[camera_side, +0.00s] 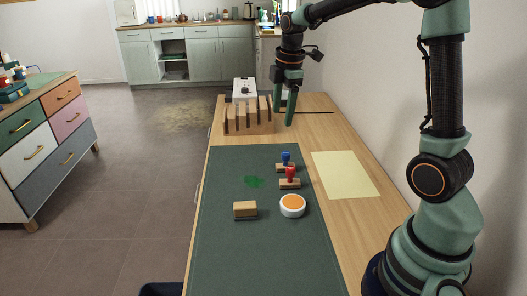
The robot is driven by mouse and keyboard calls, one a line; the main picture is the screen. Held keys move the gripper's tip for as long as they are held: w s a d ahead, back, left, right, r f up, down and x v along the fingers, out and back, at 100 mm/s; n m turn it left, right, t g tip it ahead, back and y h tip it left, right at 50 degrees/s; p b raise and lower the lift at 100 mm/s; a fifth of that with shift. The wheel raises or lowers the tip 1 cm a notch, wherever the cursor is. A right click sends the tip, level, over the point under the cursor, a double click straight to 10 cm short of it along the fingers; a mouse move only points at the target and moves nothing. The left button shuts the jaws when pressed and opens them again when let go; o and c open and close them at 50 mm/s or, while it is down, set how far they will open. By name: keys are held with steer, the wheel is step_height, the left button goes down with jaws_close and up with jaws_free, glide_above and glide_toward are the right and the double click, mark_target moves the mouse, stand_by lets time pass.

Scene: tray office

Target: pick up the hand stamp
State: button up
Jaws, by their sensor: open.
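Two hand stamps with wooden bases stand upright on the dark green mat (240,170). One has a red handle (290,174). The other has a blue handle (286,158) and stands just behind it. My gripper (283,112) is open and empty, fingers pointing down, well behind both stamps. It is above the table near the wooden slotted rack, apart from the stamps. The blue stamp's base is partly hidden by the red handle.
A round white pot with an orange top (292,205) and a wooden block (245,209) lie in front of the stamps. A yellow sheet (345,174) lies to the right. The slotted wooden rack (248,118) stands behind the mat. The front of the mat is clear.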

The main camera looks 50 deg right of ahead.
mark_target(286, 153)
steer(key=w+d+f+n, duration=0.1)
steer(key=d+f, duration=0.1)
steer(key=f, duration=0.4)
steer(key=w+d+f+n+g, duration=0.1)
steer(key=d+f+n, duration=0.1)
steer(key=f, duration=0.4)
steer(key=w+d+f+n, duration=0.1)
steer(key=d+f+n, duration=0.1)
steer(key=f, duration=0.4)
steer(key=shift+d+f+g, duration=0.3)
steer(key=shift+f, duration=0.1)
jaws_close()
